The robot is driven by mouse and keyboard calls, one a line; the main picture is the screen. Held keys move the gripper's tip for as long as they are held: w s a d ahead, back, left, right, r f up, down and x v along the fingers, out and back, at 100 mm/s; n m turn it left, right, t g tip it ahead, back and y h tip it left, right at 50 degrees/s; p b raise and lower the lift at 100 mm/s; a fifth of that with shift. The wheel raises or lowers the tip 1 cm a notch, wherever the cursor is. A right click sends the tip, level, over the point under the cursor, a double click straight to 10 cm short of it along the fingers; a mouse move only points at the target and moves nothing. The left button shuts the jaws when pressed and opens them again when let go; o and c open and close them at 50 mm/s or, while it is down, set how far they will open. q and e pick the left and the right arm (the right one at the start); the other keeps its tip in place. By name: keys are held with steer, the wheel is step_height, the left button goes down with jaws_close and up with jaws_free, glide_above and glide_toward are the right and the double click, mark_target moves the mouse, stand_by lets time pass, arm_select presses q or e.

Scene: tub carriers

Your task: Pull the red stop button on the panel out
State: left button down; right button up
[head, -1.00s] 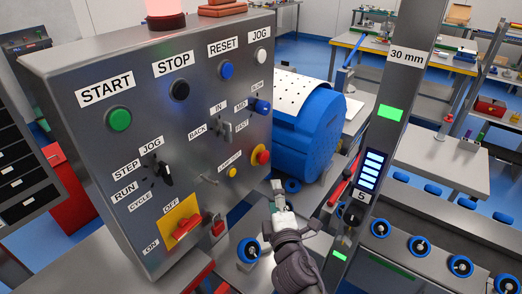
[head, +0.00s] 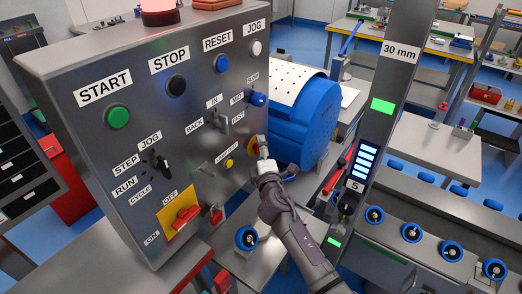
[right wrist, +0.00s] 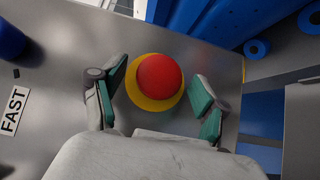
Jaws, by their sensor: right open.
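The red stop button (right wrist: 160,76) sits on a yellow round base on the grey panel (head: 150,90), near the panel's right edge. In the head view it is mostly hidden behind my right gripper (head: 262,146), and only a bit of it shows. In the right wrist view my right gripper (right wrist: 156,95) is open, with one green-padded finger on each side of the button. The fingers look apart from the button. My left gripper is in neither view.
The panel also has a yellow lamp-test button (head: 228,163), a blue knob (head: 257,99) and a red switch on a yellow plate (head: 181,218). A blue drum (head: 302,125) stands close to the right of the panel. A grey post (head: 392,100) stands further right.

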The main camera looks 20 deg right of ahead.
jaws_close()
steer(key=shift+s+d+f, duration=0.1)
steer(key=shift+s+d, duration=0.45)
steer(key=shift+s, duration=0.1)
steer(key=shift+c, duration=1.5)
jaws_free()
steer(key=o, duration=0.3)
steer(key=shift+d, duration=0.1)
steer(key=s+a, duration=0.1)
steer(key=s, duration=1.1)
steer(key=shift+a, duration=0.25)
